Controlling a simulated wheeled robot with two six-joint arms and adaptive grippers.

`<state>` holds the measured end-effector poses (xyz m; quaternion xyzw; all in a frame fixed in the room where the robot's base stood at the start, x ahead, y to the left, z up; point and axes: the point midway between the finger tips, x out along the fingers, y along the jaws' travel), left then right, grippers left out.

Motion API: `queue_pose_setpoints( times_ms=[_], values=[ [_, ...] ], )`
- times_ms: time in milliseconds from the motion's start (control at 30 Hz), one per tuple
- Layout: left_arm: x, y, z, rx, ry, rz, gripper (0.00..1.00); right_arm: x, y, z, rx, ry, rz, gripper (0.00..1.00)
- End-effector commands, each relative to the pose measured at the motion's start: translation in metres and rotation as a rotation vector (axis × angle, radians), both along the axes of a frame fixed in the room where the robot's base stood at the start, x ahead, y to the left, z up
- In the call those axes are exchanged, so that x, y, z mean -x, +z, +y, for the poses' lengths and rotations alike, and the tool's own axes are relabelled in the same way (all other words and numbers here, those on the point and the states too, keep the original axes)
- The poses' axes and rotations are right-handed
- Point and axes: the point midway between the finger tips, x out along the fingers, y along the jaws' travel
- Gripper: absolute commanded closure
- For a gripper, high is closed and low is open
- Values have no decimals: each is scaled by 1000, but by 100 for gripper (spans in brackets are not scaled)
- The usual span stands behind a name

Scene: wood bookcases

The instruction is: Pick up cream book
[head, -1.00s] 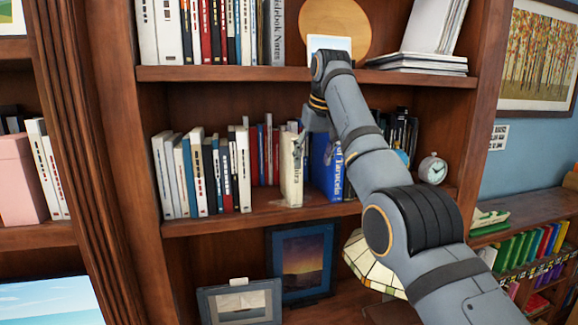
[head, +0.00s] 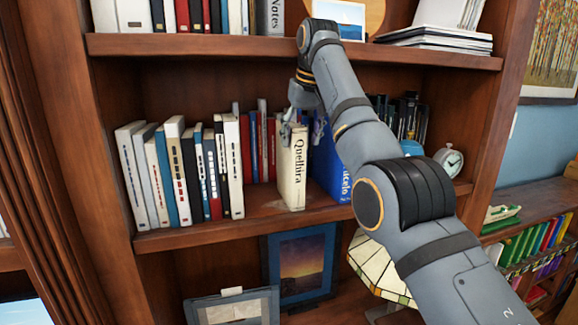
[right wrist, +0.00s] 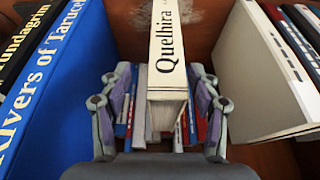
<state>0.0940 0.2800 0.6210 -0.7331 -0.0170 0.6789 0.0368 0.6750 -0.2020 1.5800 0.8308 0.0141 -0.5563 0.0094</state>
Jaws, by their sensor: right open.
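The cream book (head: 292,175), with "Quelhira" in black on its spine, stands upright on the middle shelf. My right gripper (head: 302,130) reaches down from above at the book's top end. In the right wrist view the cream book (right wrist: 167,50) stands between the two fingers of my right gripper (right wrist: 159,105). The fingers are spread, with a gap visible on each side of the book. The arm hides part of the shelf to the right. My left gripper is not in view.
A blue book (head: 328,170) stands close on the right of the cream book. A white book (head: 232,165) ends the row on the left, with a gap between. Red books (head: 254,145) stand behind. The upper shelf board (head: 200,44) is above.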

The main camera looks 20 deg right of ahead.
Motion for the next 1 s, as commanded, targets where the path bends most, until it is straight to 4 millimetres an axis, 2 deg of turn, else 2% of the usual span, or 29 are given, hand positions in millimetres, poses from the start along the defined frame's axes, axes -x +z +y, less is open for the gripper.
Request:
queue_pose_setpoints(
  times_ms=[100, 167, 200, 300, 500, 633, 1000],
  values=[
    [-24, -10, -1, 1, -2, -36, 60, -3, -24, 5, 0, 0, 1, 38],
    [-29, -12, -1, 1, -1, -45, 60, -4, -35, 8, 0, 0, 2, 38],
    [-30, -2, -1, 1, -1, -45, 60, -6, -32, 7, 0, -1, 1, 38],
    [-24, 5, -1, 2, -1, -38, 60, -10, -41, 7, 0, -1, 1, 38],
    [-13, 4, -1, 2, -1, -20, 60, -12, -48, 7, 0, 0, 0, 38],
    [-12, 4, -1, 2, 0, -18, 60, -12, -49, 8, 0, 0, 0, 39],
    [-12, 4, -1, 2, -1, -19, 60, -12, -49, 8, 0, 0, 1, 89]
  ],
)
